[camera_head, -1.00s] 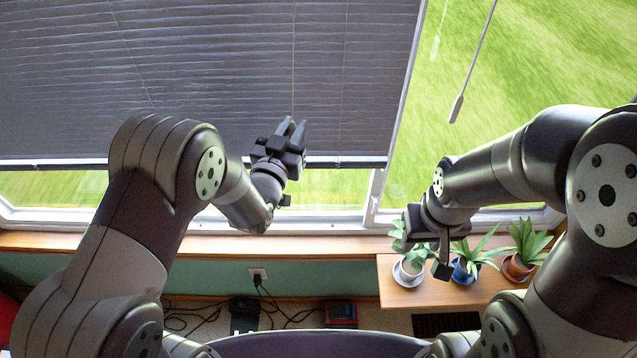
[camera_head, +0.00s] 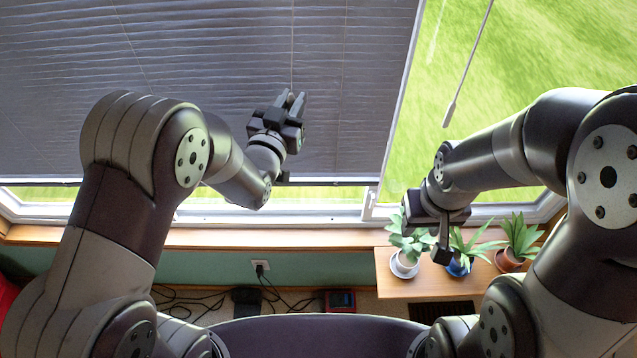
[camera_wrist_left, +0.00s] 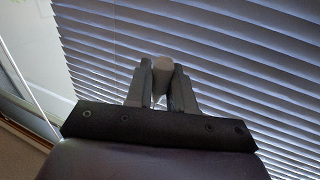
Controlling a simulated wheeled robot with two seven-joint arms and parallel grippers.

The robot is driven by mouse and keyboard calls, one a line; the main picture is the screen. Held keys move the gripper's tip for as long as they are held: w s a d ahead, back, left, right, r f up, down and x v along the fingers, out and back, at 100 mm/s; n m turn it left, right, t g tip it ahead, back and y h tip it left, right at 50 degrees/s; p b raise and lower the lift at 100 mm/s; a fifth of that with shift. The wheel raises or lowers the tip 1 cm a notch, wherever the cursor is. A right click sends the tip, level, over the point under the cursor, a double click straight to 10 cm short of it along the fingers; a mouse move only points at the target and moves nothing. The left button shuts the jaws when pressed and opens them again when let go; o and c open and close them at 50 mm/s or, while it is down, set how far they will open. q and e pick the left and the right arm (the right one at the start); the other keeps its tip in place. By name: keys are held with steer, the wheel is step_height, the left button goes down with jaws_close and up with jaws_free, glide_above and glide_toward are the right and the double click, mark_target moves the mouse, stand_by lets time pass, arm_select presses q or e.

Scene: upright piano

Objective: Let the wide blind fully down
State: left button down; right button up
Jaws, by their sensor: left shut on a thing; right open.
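The wide grey slatted blind (camera_head: 200,60) covers most of the left window in the head view. Its bottom rail (camera_head: 335,182) hangs a little above the sill, with a thin strip of grass showing under it. My left gripper (camera_head: 291,102) is in front of the blind's lower right part, pointing up. In the left wrist view it is shut on a small pale pull (camera_wrist_left: 162,68), with the blind's slats behind. The cord above the pull is hard to make out. My right gripper (camera_head: 440,250) is open and empty over the potted plants.
A second cord with a grey pull (camera_head: 449,114) hangs before the uncovered right window. Three potted plants (camera_head: 405,262) stand on a wooden shelf (camera_head: 400,285) under my right gripper. The wooden sill (camera_head: 300,238) runs below the window. Cables (camera_head: 190,300) lie on the floor.

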arm_select(q)
step_height(320, 180, up, 9)
steer(key=p, duration=0.5)
steer(key=shift+f, duration=0.2)
steer(key=shift+r, duration=0.1)
step_height(320, 180, up, 9)
step_height(320, 180, up, 9)
stand_by(0.8)
